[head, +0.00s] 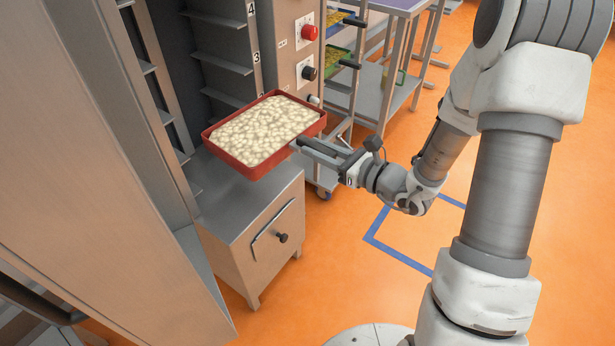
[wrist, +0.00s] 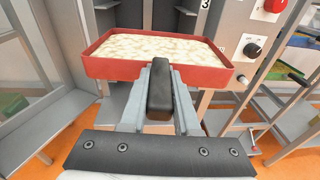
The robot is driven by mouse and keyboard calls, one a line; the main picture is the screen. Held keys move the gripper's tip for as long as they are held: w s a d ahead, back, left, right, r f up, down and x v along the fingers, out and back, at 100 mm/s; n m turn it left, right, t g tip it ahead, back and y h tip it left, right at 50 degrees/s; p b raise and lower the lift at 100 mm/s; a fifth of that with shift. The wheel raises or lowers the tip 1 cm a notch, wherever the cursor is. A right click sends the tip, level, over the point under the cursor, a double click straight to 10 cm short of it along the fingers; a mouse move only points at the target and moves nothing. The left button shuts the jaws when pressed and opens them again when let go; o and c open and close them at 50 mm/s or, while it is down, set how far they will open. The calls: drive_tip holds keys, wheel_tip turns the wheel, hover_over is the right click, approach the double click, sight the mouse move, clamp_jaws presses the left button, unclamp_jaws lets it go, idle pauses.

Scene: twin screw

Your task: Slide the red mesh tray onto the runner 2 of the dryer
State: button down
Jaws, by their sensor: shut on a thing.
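The red tray (head: 249,165) is full of pale pieces and is held about level in front of the open dryer (head: 222,45). My gripper (head: 300,146) is shut on the tray's near right side. In the wrist view the tray (wrist: 160,72) lies ahead of my gripper (wrist: 160,92), with a dark handle between the fingers. The dryer has several pairs of runners; the numbers 4 and 3 show on its right post. The runner by the 3 (head: 222,63) is empty.
The open dryer door (head: 95,150) is at the left. The control panel (head: 305,45) with red and black knobs is right of the opening. A trolley with other trays (head: 338,60) stands beyond it.

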sight(287, 145)
drive_tip(key=b, duration=0.1)
drive_tip(key=a+f+b, duration=0.1)
drive_tip(key=a+f+n+g, duration=0.1)
drive_tip(key=shift+s+a+y+b, duration=0.2)
drive_tip(key=shift+s+y+b, duration=0.1)
drive_tip(key=shift+b, duration=0.1)
drive_tip(key=r+b+x, duration=0.1)
drive_tip(key=x, duration=0.6)
drive_tip(key=r+b+x, duration=0.1)
drive_tip(key=x, duration=0.7)
drive_tip(key=r+x, duration=0.1)
drive_tip(key=x, duration=0.7)
drive_tip(key=shift+w+a+r+b, duration=0.2)
drive_tip(key=shift+a+b, duration=0.1)
drive_tip(key=shift+b, duration=0.1)
drive_tip(key=shift+f+b, duration=0.5)
drive_tip(key=shift+f, duration=0.1)
drive_tip(key=c, duration=0.6)
unclamp_jaws()
drive_tip(key=shift+o, duration=0.2)
drive_tip(key=shift+f, duration=0.25)
drive_tip(key=p+v, duration=0.3)
drive_tip(key=v, duration=1.4)
drive_tip(key=shift+r+p, duration=0.15)
drive_tip(key=shift+p, duration=0.2)
drive_tip(key=shift+s+d, duration=0.15)
drive_tip(key=shift+d, duration=0.1)
